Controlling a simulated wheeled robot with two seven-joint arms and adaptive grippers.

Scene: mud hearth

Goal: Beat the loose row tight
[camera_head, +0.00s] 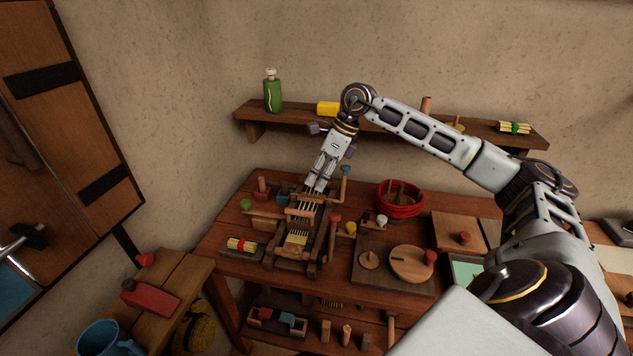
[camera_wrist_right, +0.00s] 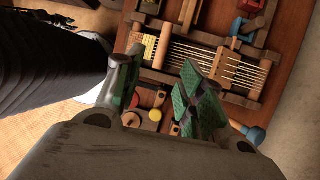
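A small wooden loom (camera_head: 325,240) stands on the wooden table. Pale warp threads (camera_wrist_right: 228,66) run along it, with a strip of yellow woven cloth (camera_head: 297,238) at its near end. A wooden crossbar (camera_head: 304,206) lies across the threads beyond the cloth. My right gripper (camera_head: 318,187) points down over the far part of the loom, close to the crossbar. In the right wrist view its green-padded fingers (camera_wrist_right: 162,75) stand apart, with the loom beyond them. I see nothing held between them, and cannot tell whether they touch the loom. My left gripper is not in view.
A red bowl (camera_head: 400,198) and a board with round wooden discs (camera_head: 410,262) stand right of the loom. A yellow stick bundle (camera_head: 242,245) lies left of it. A wall shelf (camera_head: 390,121) with a green bottle (camera_head: 272,92) runs behind my right arm.

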